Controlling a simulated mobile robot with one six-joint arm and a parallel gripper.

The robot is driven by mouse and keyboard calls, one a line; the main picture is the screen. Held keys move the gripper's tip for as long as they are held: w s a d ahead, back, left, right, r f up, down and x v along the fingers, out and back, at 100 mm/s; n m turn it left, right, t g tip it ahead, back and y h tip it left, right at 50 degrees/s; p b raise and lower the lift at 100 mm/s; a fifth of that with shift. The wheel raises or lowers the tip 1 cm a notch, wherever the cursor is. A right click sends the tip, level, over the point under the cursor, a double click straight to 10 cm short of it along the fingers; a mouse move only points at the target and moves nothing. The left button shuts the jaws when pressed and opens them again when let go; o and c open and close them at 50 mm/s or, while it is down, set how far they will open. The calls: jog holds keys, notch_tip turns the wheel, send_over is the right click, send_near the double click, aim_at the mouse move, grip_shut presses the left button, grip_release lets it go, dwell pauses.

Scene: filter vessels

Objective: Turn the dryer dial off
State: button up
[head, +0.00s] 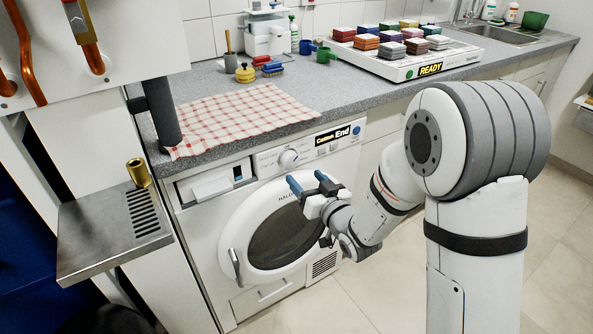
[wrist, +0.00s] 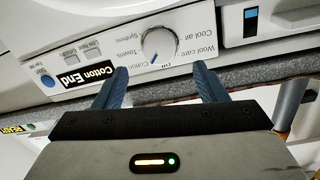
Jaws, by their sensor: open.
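The dryer (head: 225,222) stands under the counter with its round door (head: 290,232) shut. Its white dial (head: 289,158) is on the control panel, left of a label reading "Cotton End" (head: 333,135). In the wrist view, which looks upside down, the dial (wrist: 159,45) lies between and beyond the fingertips, ringed by program words such as Towels, Cool air and Wool care. My gripper (head: 307,181) is open and empty, with blue fingers, in front of the panel. It also shows in the wrist view (wrist: 160,70), apart from the dial.
A metal drip tray (head: 115,230) with a brass piece (head: 138,172) juts out at left. A dark post (head: 162,112) stands nearby. The floor at right is clear.

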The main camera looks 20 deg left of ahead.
aim_at(292, 163)
jog(key=x, duration=0.6)
jog(key=shift+w+a, duration=0.25)
jog(key=shift+a, duration=0.05)
jog(key=shift+c, duration=0.5)
jog(key=c, duration=0.9)
